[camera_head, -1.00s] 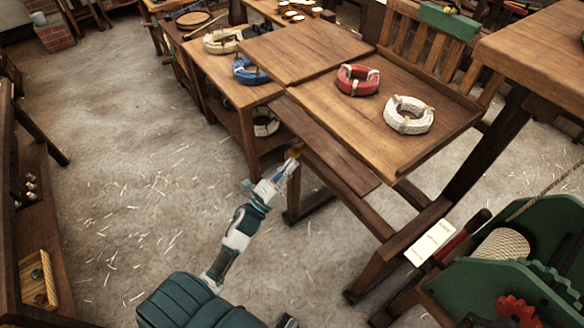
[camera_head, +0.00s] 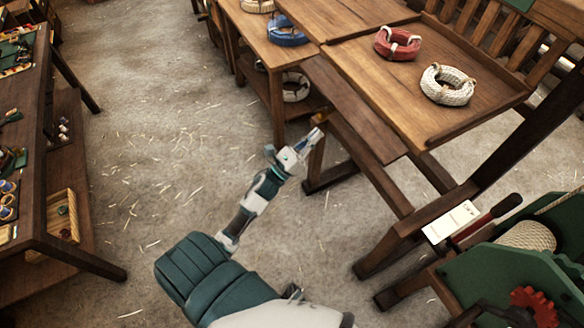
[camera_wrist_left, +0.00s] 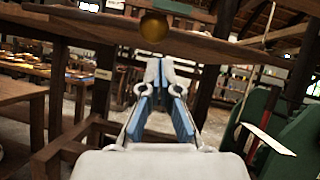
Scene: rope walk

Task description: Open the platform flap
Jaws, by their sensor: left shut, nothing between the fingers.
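The platform flap (camera_head: 352,108) is a long dark wooden board along the near left side of the wooden platform (camera_head: 450,118). It sits a little below the platform top; its exact tilt is hard to tell. The round knob also shows in the left wrist view (camera_wrist_left: 154,27), on the wooden edge above the fingertips. My left gripper (camera_head: 312,136) is shut and empty, its tips just below the knob; whether they touch is unclear. My right gripper is not in view.
A red rope coil (camera_head: 397,43) and a white one (camera_head: 447,85) lie on the platform. A side table with a blue coil (camera_head: 287,30) stands behind. A green machine (camera_head: 500,275) is at lower right, a workbench (camera_head: 40,130) at left. The straw-strewn floor between is clear.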

